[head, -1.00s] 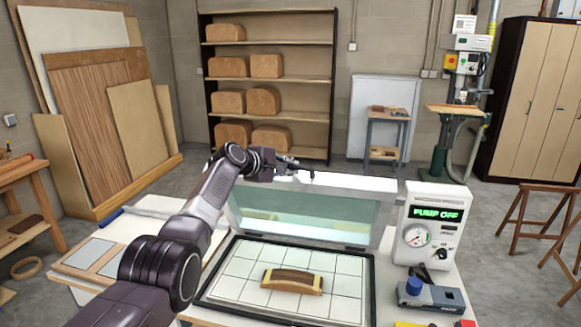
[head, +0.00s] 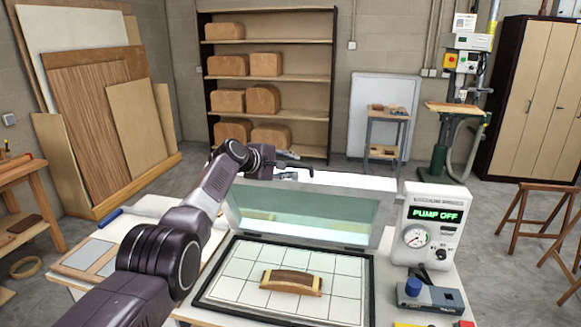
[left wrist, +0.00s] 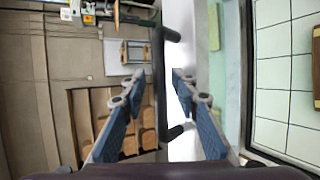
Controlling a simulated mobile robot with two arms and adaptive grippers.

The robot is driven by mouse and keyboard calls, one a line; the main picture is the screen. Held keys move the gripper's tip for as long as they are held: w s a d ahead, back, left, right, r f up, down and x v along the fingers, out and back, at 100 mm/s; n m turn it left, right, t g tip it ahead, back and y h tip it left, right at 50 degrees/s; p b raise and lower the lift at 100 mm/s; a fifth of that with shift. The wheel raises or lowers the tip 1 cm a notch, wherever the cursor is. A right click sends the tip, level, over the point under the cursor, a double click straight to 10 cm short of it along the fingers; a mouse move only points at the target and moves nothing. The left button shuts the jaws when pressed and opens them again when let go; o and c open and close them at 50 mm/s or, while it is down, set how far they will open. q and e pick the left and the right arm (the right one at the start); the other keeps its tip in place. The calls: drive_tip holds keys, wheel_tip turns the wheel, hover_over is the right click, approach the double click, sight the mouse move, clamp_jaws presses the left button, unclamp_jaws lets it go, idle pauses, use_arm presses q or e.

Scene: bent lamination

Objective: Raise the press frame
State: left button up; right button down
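The press frame (head: 345,184), white-edged with a pale green see-through sheet, stands raised at the back of the white gridded press bed (head: 225,270). A dark handle (head: 300,168) sits at its top edge. My left gripper (head: 286,160) is at this top edge by the handle. In the left wrist view its blue-padded fingers (left wrist: 155,88) are spread apart, with the dark handle bar (left wrist: 159,70) showing in the gap and not gripped. The frame's white edge (left wrist: 180,135) shows behind the fingers. My right gripper is out of view.
A curved wooden piece on a form (head: 292,282) lies on the bed. A control box (head: 433,225) reading PUMP OFF stands to the right, with a small grey-blue device (head: 430,296) in front. Flat sheets (head: 90,252) lie on the left of the table.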

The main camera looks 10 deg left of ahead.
use_arm(q)
drive_tip(key=shift+f, duration=0.1)
drive_tip(key=shift+s+a, duration=0.1)
drive_tip(key=shift+s+a+r, duration=0.35)
drive_tip(key=shift+s, duration=0.15)
drive_tip(key=shift+s+a+r, duration=0.1)
drive_tip(key=shift+s+r, duration=0.05)
drive_tip(key=shift+s, duration=0.35)
drive_tip(key=v, duration=0.9)
drive_tip(key=shift+r, duration=0.2)
drive_tip(key=shift+s+f, duration=0.1)
drive_tip(key=shift+s, duration=0.05)
